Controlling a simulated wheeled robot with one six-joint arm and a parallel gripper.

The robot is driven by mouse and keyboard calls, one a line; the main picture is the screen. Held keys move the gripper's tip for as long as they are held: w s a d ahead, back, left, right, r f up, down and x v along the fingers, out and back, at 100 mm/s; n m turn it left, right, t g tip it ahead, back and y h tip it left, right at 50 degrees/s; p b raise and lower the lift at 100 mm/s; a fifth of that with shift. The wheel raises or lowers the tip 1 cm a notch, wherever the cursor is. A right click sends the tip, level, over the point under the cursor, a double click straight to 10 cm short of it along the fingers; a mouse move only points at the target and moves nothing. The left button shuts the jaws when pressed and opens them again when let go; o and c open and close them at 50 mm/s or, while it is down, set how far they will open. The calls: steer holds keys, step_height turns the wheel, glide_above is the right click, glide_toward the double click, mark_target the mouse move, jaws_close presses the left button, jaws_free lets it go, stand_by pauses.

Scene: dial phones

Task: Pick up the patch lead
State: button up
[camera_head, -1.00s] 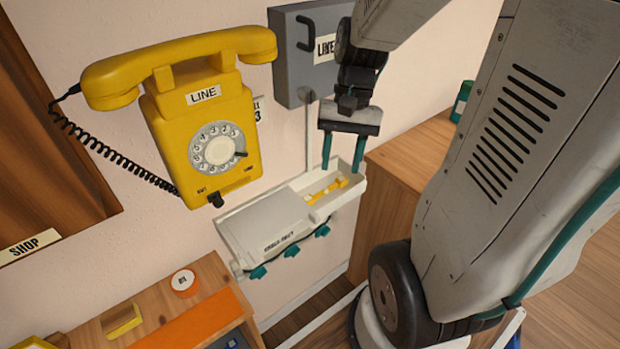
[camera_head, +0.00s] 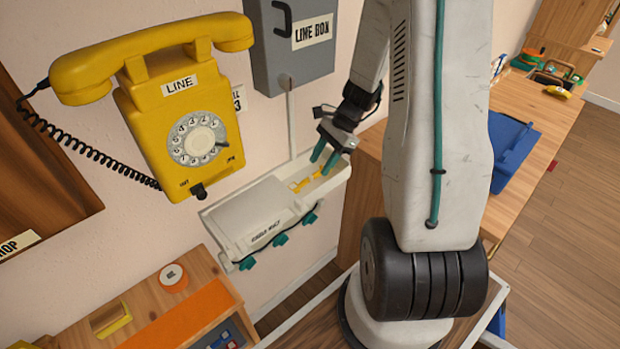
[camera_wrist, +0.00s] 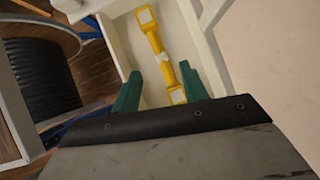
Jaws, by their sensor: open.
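The patch lead (camera_head: 306,182) is a short yellow piece with thick ends and a pale band. It lies in the open tray (camera_head: 340,176) at the right of the white wall shelf; in the wrist view the lead (camera_wrist: 158,50) runs lengthwise in the white tray (camera_wrist: 122,48). My gripper (camera_head: 324,161) is over the tray, its teal fingers pointing down. In the wrist view my gripper (camera_wrist: 158,88) is open, with the near end of the lead showing between the fingers. I cannot tell whether the fingers touch it.
The yellow dial phone (camera_head: 185,120) hangs on the wall to the left. The grey line box (camera_head: 292,45) is above the tray. The shelf's closed lid (camera_head: 255,215) adjoins the tray. A wooden cabinet (camera_head: 358,205) stands close on the right.

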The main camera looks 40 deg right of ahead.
mark_target(311, 176)
steer(key=x, duration=0.4)
steer(key=shift+w+a+f, duration=0.1)
steer(key=shift+w+f, duration=0.05)
steer(key=shift+w, duration=0.1)
jaws_close()
